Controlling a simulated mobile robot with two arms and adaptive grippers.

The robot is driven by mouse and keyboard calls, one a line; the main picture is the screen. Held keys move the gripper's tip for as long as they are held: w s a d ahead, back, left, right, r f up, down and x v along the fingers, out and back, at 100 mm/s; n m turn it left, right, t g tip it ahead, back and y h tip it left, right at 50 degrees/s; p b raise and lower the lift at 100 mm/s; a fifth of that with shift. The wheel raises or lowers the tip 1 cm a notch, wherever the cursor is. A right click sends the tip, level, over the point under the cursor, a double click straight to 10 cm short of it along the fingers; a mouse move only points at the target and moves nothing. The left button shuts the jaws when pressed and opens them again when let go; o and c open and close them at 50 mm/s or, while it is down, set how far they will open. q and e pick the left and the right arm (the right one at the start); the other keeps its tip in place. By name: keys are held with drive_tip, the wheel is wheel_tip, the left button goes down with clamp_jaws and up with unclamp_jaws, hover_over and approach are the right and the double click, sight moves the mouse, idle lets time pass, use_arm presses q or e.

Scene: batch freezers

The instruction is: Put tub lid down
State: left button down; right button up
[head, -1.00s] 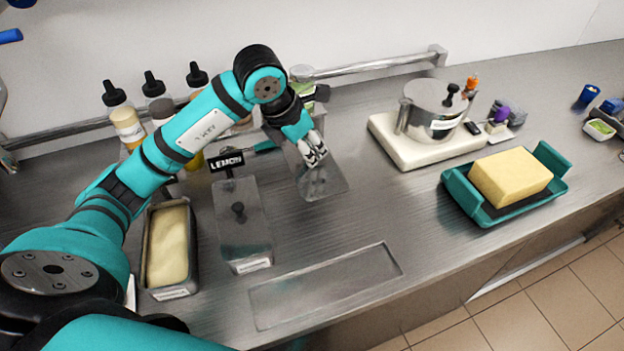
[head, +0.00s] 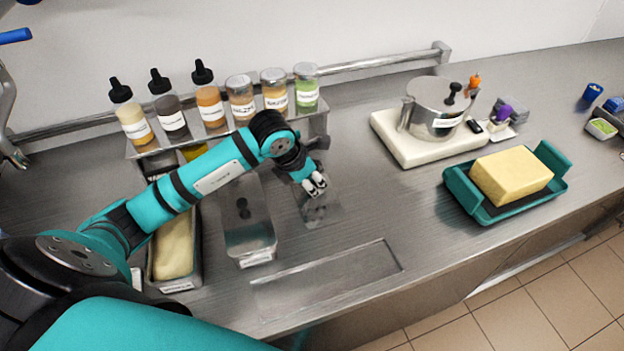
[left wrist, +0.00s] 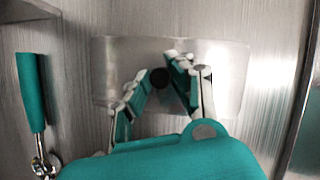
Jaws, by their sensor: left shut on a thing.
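A flat, shiny metal tub lid (head: 322,214) with a dark knob is under my left gripper (head: 316,186) on the counter's middle. In the left wrist view the fingers of my left gripper (left wrist: 160,85) are shut on the knob, and the lid (left wrist: 225,75) spreads out around them. The lid lies flat at or just above the counter; I cannot tell if it touches. An open tub of pale yellow ice cream (head: 192,270) stands at the left, partly hidden by my arm. My right gripper is not in view.
A lidded tub (head: 247,240) stands left of the held lid. A rack (head: 318,122) with bottles and jars is behind. A pot (head: 437,108) on a white board and a teal tray (head: 505,208) with a yellow block are right. A recess (head: 330,275) lies in front.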

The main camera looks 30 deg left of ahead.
use_arm(q)
drive_tip(key=c, duration=1.5)
unclamp_jaws()
drive_tip(key=o, duration=0.3)
drive_tip(key=shift+o, duration=0.2)
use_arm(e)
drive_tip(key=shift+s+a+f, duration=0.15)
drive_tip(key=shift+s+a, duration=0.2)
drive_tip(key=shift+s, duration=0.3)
use_arm(q)
drive_tip(key=shift+r, duration=0.25)
drive_tip(key=b+v, duration=0.2)
drive_tip(key=v, duration=0.9)
drive_tip(key=shift+s+r, duration=0.2)
drive_tip(key=shift+r, duration=0.1)
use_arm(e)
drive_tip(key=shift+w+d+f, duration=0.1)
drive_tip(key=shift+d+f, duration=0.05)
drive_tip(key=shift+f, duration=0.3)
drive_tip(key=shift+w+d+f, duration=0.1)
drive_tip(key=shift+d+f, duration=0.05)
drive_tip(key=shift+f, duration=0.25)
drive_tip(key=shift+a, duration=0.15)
